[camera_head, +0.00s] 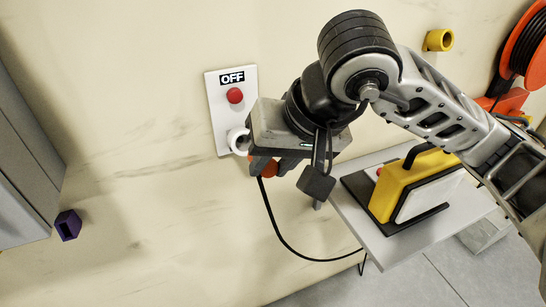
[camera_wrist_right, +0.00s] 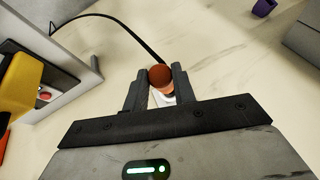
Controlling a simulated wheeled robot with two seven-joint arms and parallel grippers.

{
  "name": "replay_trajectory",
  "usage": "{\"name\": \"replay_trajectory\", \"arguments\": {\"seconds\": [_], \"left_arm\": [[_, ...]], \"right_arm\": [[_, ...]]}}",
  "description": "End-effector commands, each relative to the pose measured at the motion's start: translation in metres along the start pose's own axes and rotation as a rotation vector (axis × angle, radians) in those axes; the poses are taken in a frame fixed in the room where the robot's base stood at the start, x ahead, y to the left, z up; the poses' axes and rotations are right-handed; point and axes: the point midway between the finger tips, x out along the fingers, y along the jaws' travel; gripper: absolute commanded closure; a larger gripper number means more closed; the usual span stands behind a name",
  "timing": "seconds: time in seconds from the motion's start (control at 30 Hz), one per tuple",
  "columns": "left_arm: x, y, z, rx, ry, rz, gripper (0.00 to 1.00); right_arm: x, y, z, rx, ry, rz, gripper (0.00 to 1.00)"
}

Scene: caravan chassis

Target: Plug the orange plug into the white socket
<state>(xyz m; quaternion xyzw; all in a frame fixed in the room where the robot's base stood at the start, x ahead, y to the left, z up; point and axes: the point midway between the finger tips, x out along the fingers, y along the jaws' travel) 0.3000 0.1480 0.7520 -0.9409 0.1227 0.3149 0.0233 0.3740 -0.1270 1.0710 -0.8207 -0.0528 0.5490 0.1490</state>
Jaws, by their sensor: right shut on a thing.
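The white socket (camera_head: 237,140) is a round white fitting low on a white wall panel (camera_head: 220,121). The panel also carries an OFF sign and a red button. My right gripper (camera_head: 271,168) is just right of the socket, partly in front of it. It is shut on the orange plug (camera_head: 268,167), whose black cable hangs down. In the right wrist view the plug (camera_wrist_right: 160,76) sits between the two fingertips (camera_wrist_right: 159,90), with a white patch behind it. Whether the plug touches the socket is hidden. My left gripper is not in view.
A yellow device (camera_head: 405,187) stands on a white shelf (camera_head: 374,236) at right, below my right arm. An orange cable reel (camera_head: 524,46) and a yellow fitting (camera_head: 439,40) are at upper right. A purple holder (camera_head: 68,225) is on the wall at left, beside a grey cabinet (camera_head: 22,165).

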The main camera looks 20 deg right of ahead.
Motion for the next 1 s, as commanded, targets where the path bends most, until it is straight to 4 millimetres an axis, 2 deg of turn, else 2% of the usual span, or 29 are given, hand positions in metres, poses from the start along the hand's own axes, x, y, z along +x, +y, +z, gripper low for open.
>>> {"name": "replay_trajectory", "arguments": {"seconds": [0.23,0.37,0.7,1.0], "left_arm": [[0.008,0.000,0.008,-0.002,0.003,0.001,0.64],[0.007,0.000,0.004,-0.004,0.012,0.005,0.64],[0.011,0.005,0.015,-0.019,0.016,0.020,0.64],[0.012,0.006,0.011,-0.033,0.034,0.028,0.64]], "right_arm": [[0.003,0.001,0.003,-0.002,0.005,-0.001,0.98],[0.009,0.001,-0.005,0.002,0.001,-0.001,0.98],[0.030,0.001,-0.029,0.001,0.001,-0.002,0.98],[0.038,0.000,-0.040,-0.001,0.001,0.000,0.98]]}}
